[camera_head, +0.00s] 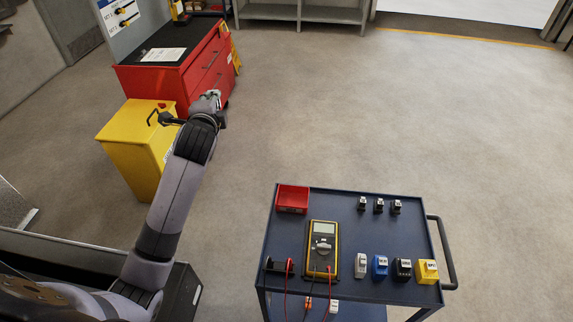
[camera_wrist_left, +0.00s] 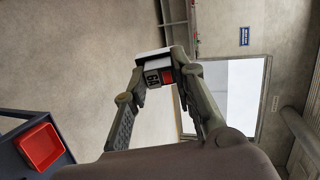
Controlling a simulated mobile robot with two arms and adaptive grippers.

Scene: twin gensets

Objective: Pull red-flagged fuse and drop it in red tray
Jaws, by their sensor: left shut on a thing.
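My left gripper (camera_head: 208,103) is at the end of the raised left arm, in front of the red tool cabinet in the head view. In the left wrist view its fingers (camera_wrist_left: 164,73) are shut on a small white and grey fuse (camera_wrist_left: 153,78) marked 6A, with a red flag patch beside the label. I cannot make out the fuse in the head view. The red tray (camera_head: 292,198) sits at the back left corner of the blue cart, well to the right of and below the gripper. It also shows in the left wrist view (camera_wrist_left: 41,147). My right gripper is not in view.
The blue cart (camera_head: 335,212) also carries a yellow multimeter (camera_head: 323,249), three small black parts at the back, and several coloured blocks in front. A red cabinet (camera_head: 206,68) and a yellow box (camera_head: 133,150) stand left. The floor between cabinet and cart is clear.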

